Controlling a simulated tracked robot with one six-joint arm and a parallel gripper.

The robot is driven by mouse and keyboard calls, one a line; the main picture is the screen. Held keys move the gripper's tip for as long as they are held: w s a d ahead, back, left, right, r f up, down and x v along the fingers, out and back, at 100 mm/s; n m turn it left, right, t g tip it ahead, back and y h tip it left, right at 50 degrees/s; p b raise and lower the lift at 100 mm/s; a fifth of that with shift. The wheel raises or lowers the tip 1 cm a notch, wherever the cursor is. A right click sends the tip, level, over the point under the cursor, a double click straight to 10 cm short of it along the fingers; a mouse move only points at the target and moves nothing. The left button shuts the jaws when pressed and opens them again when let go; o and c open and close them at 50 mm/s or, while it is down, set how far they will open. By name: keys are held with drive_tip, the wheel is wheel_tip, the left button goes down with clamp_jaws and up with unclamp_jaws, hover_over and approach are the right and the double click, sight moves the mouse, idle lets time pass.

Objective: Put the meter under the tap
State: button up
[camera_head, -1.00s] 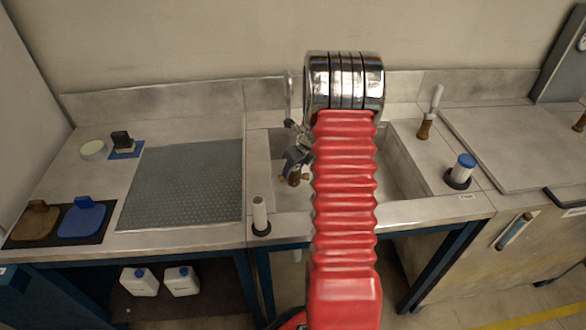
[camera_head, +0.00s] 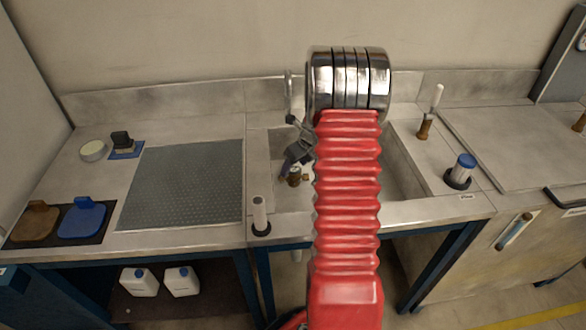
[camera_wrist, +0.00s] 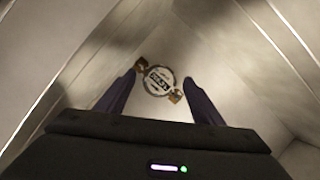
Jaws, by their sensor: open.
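The meter (camera_wrist: 158,80) is a small round body with a pale, dark-lettered face and brass ends. In the wrist view it lies in the sink basin, between and beyond my fingertips. In the head view it is a small brass and dark shape (camera_head: 295,179) just below my gripper (camera_head: 291,172), partly hidden. My gripper (camera_wrist: 159,78) is open in the wrist view, its two dark fingers on either side of the meter; contact cannot be told. The tap (camera_head: 290,88) seems to be the thin upright pipe at the sink's back edge. My red arm hides the middle of the sink.
The steel sink (camera_head: 405,178) has raised walls around the meter. A perforated drain mat (camera_head: 185,185) lies to the left. A white cylinder (camera_head: 259,213) stands at the front edge. A blue-capped cylinder (camera_head: 462,170) and a white-handled brush (camera_head: 430,112) stand to the right.

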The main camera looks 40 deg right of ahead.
drive_tip(key=v, duration=1)
drive_tip(key=shift+s, duration=0.1)
idle(0.4)
drive_tip(key=s+a+r+n, duration=0.2)
drive_tip(key=a+r+n, duration=0.55)
drive_tip(key=a, duration=0.35)
drive_tip(key=s+a+r+n, duration=0.2)
drive_tip(key=a+r+n, duration=0.4)
drive_tip(key=a+n, duration=0.45)
drive_tip(key=s+a+r+n, duration=0.1)
drive_tip(key=s+a+n, duration=0.7)
drive_tip(key=n, duration=0.1)
drive_tip(key=s+a+r+n+t, duration=0.1)
drive_tip(key=s+a+r+n, duration=0.1)
drive_tip(key=s+a+n, duration=0.6)
drive_tip(key=shift+r+n, duration=0.3)
drive_tip(key=shift+n, duration=0.3)
